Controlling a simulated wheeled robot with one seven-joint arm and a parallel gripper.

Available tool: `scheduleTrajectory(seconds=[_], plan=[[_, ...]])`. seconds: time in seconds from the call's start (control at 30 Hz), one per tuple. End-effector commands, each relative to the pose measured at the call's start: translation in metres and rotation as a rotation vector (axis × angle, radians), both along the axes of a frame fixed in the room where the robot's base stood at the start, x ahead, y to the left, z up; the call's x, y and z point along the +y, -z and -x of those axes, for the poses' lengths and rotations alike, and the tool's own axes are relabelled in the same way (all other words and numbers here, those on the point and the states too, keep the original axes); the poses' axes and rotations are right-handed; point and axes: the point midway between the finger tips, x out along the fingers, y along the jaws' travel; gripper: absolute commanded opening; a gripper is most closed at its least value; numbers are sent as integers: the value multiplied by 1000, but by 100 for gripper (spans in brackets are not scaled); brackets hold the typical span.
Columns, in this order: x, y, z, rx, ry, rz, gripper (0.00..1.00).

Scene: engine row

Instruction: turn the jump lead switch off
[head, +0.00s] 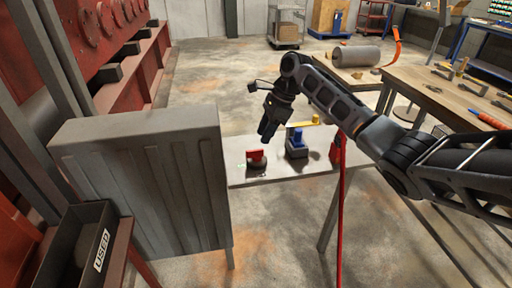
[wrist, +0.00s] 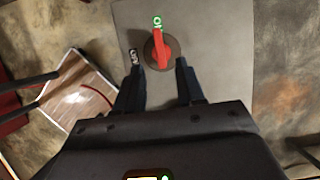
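The jump lead switch, with a red handle (head: 256,155) on a dark round base, sits on a grey tabletop (head: 240,179). In the wrist view the red handle (wrist: 161,48) points up the picture toward a small green label (wrist: 157,21). A small dark label (wrist: 134,56) lies left of the base; I cannot read it surely. My gripper (head: 267,134) points down above the switch in the head view. In the wrist view my gripper (wrist: 160,65) is open, with one finger on each side of the switch's lower part. I cannot tell whether they touch it.
A blue and yellow device (head: 297,143) and another red part (head: 335,153) stand on the tabletop to the right. A grey ribbed cabinet (head: 150,180) stands at its left. A wooden workbench with tools (head: 440,95) is at the right.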

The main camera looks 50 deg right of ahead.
Motion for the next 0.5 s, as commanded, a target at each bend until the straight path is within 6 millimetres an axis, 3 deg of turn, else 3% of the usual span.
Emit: scheduleTrajectory(seconds=[0.3,0.5], plan=[[16,45,-10,1,-2,-2,38],[21,59,-13,0,-1,0,38]])
